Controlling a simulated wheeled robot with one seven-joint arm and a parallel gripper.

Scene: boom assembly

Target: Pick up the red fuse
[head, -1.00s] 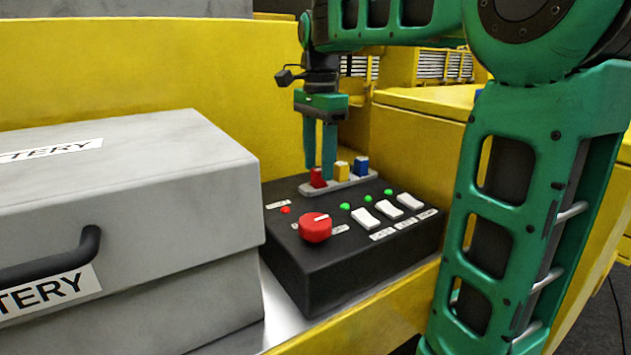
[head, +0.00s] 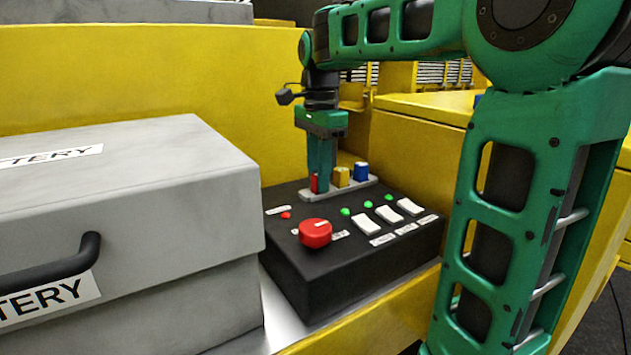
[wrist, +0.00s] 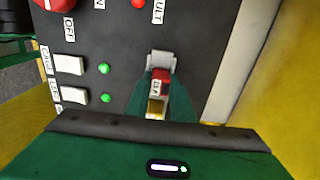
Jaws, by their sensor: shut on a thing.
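The red fuse (head: 314,184) stands at the left end of the grey fuse strip (head: 353,186) on top of the black control box (head: 310,265). My gripper (head: 320,185) points down over that end of the strip and is shut on the red fuse, hiding much of it in the head view. In the wrist view the red fuse (wrist: 160,76) shows between the green fingers, at the end of the strip. The fuse still appears to be at the strip. A yellow fuse (head: 342,177) stands close beside the gripper, and a blue fuse (head: 361,171) stands at the far end.
A red knob (head: 315,233) and several white switches (head: 389,214) stand on the box's front part. A large grey battery case (head: 130,230) stands to the left. A yellow wall (head: 150,70) rises behind the box.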

